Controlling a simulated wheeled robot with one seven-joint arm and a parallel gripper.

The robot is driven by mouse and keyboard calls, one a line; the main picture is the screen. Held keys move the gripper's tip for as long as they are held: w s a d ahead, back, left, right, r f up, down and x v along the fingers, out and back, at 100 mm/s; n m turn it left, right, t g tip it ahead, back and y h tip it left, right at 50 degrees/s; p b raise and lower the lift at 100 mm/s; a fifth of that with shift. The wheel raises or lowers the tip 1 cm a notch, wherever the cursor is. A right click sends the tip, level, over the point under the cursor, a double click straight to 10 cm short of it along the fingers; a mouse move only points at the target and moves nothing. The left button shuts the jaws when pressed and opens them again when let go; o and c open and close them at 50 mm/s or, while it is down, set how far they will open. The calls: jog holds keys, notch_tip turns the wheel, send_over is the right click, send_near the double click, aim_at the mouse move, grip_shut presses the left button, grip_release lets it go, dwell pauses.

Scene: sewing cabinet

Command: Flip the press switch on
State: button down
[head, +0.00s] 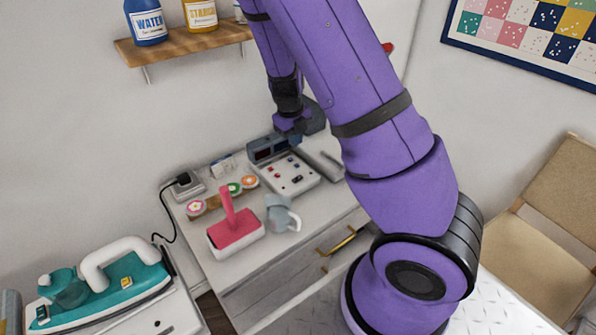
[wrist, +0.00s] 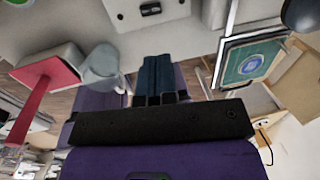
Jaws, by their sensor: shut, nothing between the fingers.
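A pale control panel (head: 287,174) with several small red and dark switches lies on the cabinet top in the head view. I cannot tell which switch is the press switch. A pale box with a black rocker-like part (wrist: 150,8) shows at the top edge of the wrist view. My gripper (head: 291,128) is at the back of the cabinet, above and behind the panel, by a dark display box (head: 270,148). In the wrist view its dark fingers (wrist: 160,78) are together and empty, apart from the black part. The fingertips are hard to make out in the head view.
A white box with a pink top and upright handle (head: 234,232) and a grey jug (head: 281,214) stand in front of the panel. Several round spools (head: 235,188) lie to the left. A teal iron (head: 105,285) stands at lower left. A shelf (head: 184,40) hangs above.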

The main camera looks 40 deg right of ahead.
aim_at(298, 178)
jog(key=shift+f, duration=0.1)
jog(key=f, duration=0.4)
jog(key=d+f, duration=0.1)
jog(key=f, duration=0.4)
jog(key=d+f, duration=0.1)
jog(key=f, duration=0.3)
jog(key=shift+f, duration=0.35)
jog(key=shift+f, duration=0.2)
jog(key=shift+a+r, duration=0.1)
jog(key=shift+a+r, duration=0.2)
jog(key=shift+a, duration=0.45)
